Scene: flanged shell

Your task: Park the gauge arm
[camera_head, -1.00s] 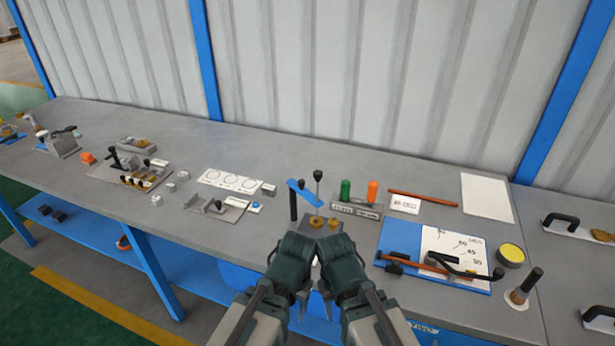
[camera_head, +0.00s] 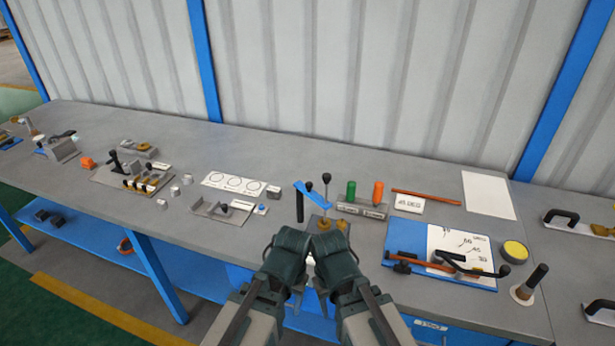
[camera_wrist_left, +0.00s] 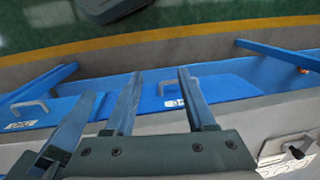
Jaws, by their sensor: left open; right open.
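A blue board (camera_head: 403,240) carries a white angle scale (camera_head: 452,238) and a black bent arm with a black grip (camera_head: 476,270), apparently the gauge arm. It lies low across the scale, right of both grippers. A card with "45 DEG" lettering (camera_head: 409,203) stands behind the board. My left gripper (camera_head: 298,298) and right gripper (camera_head: 324,298) are side by side at the bench's front edge, short of the board, fingers partly hidden. In the left wrist view the left fingers (camera_wrist_left: 160,85) are apart and empty over the bench front.
A black post with a blue top bar (camera_head: 300,205) stands just behind the grippers. Green (camera_head: 351,191) and orange (camera_head: 377,192) handles stand in a block. A yellow-topped tin (camera_head: 514,252) and upright dark handle (camera_head: 530,283) flank the board's right side. Bare bench (camera_head: 330,165) lies behind.

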